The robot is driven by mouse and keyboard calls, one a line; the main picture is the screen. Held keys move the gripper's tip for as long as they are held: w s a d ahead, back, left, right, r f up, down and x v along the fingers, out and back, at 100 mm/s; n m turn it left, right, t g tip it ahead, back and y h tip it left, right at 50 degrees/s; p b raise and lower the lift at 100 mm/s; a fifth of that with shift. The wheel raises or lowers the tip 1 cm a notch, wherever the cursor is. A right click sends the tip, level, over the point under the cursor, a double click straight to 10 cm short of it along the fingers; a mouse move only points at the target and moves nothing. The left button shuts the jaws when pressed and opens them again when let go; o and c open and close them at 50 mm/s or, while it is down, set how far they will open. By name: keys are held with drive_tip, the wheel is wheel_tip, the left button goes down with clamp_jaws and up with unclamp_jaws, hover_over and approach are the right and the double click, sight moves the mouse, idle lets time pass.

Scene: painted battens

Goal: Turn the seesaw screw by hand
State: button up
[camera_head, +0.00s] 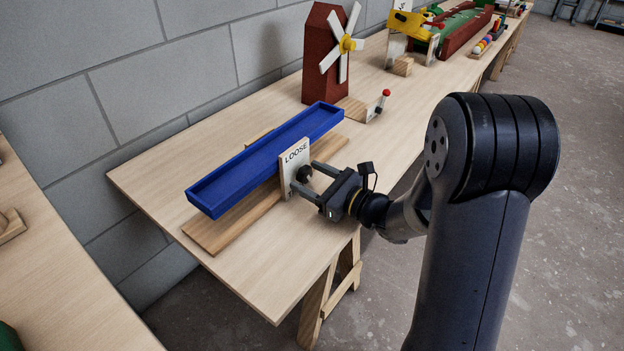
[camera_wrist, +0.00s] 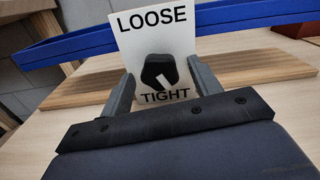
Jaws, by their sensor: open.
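The seesaw is a blue trough (camera_head: 255,165) tilted over a wooden base board (camera_head: 215,233), with its right end higher in the head view. A white plate (camera_head: 292,161) stands at its middle, marked LOOSE at the top and TIGHT at the bottom. The black screw knob (camera_wrist: 159,72) sits on the plate, with a pale mark at its lower right, toward TIGHT. My gripper (camera_head: 312,180) is open in front of the plate. In the wrist view its fingers (camera_wrist: 160,88) stand left and right of the knob, with gaps showing on both sides.
A red windmill (camera_head: 326,55) with white sails stands behind the seesaw, and a small lever with a red ball (camera_head: 386,94) is beside it. The table (camera_head: 150,175) is clear left of the seesaw. A grey block wall (camera_head: 120,90) runs behind.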

drive_tip(key=c, duration=1)
drive_tip(key=shift+r+m+p, duration=0.2)
drive_tip(key=shift+m+p, duration=0.7)
drive_tip(key=shift+p, duration=0.1)
drive_tip(key=shift+f+m+p, duration=0.2)
drive_tip(key=shift+m+p, duration=0.65)
drive_tip(key=shift+m, duration=0.55)
drive_tip(key=o, duration=1)
drive_tip(key=shift+d, duration=0.1)
drive_tip(key=p+v, duration=0.1)
drive_tip(key=v, duration=0.9)
drive_tip(key=shift+s+d, duration=0.2)
drive_tip(key=shift+s, duration=0.1)
